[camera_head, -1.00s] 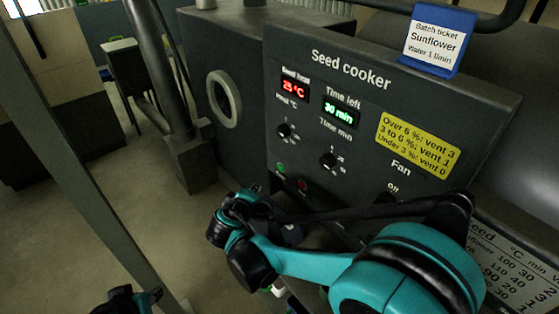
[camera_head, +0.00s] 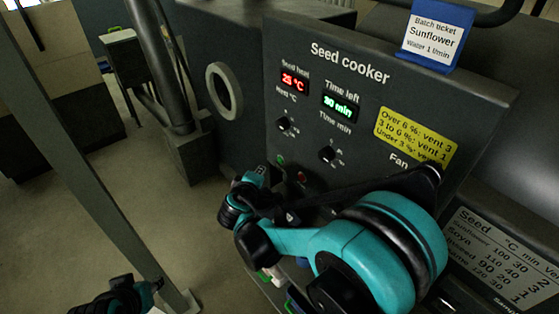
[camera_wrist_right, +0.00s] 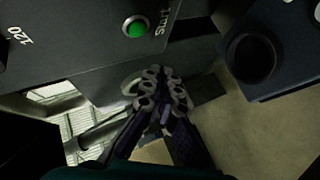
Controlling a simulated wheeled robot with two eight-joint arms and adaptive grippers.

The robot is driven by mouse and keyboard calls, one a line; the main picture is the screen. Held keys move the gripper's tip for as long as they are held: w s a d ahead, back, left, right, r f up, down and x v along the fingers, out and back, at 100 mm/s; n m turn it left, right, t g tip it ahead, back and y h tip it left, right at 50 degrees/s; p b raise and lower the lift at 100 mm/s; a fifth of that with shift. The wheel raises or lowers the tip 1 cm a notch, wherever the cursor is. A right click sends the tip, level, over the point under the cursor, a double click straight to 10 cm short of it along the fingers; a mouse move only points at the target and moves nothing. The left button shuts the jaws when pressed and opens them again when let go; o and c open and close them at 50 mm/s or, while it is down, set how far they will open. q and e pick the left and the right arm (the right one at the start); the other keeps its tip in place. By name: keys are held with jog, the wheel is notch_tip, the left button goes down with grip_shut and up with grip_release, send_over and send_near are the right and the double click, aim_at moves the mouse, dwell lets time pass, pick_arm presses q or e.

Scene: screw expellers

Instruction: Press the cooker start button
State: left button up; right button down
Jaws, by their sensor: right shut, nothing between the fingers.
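The seed cooker's dark panel (camera_head: 300,70) faces me in the head view. Its small green button (camera_head: 281,160) is at the lower left, with a red button (camera_head: 301,176) beside it. My right gripper (camera_wrist_right: 160,78) is shut and empty. Its fingertips are below the button in that picture, apart from it.
Two knobs (camera_head: 284,124) sit above the buttons, under displays reading 25 °C and 30 min. A blue batch ticket (camera_head: 433,36) is on the panel's top edge and a yellow vent label (camera_head: 415,137) is at right. A grey post (camera_head: 90,180) stands at left.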

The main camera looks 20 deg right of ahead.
jog(key=shift+w+d, duration=0.25)
jog(key=shift+d, duration=0.4)
jog(key=shift+w+d, duration=0.2)
jog(key=shift+d, duration=0.45)
jog(key=shift+w+d, duration=0.25)
jog(key=shift+d, duration=0.4)
jog(key=shift+d, duration=0.1)
jog(key=shift+w+d, duration=0.15)
jog(key=shift+d, duration=0.15)
jog(key=shift+w+d, duration=0.15)
jog(key=shift+d, duration=0.3)
dwell(0.5)
jog(key=shift+a, duration=0.1)
jog(key=shift+s+a, duration=0.3)
jog(key=shift+a, duration=0.4)
jog(key=a, duration=0.1)
jog(key=s+a, duration=0.1)
jog(key=a, duration=0.2)
jog(key=shift+s+a+b, duration=0.3)
jog(key=shift+s+a, duration=0.05)
jog(key=shift+a, duration=0.05)
